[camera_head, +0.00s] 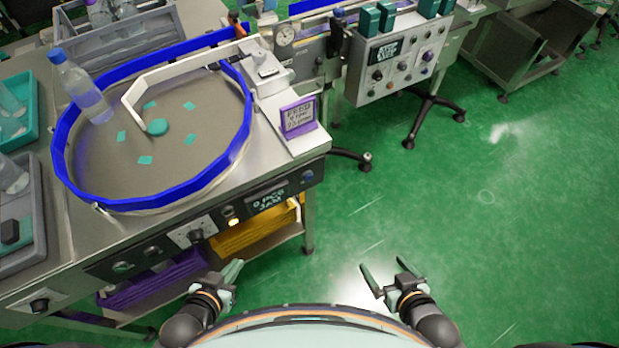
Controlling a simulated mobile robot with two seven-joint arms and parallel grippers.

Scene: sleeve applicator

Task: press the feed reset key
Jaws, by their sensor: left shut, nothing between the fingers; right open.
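The feed machine's front panel (113,271) runs along the near side of a steel table. It carries dark round knobs, a lit orange button (232,222), a display with cyan text (268,200) and a blue button (308,176) at its right end. No label I can read tells which one is the feed reset key. My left gripper (236,266) is shut and empty, below and in front of the panel in the picture, apart from it. My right gripper (385,266) is open and empty over the green floor, further right.
A round turntable (185,170) with a blue rim holds a bottle (84,90) and several teal pieces. A purple-framed sign (298,117) stands at the table's right corner. Purple and yellow crates (250,236) sit below. A control box (395,70) stands behind.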

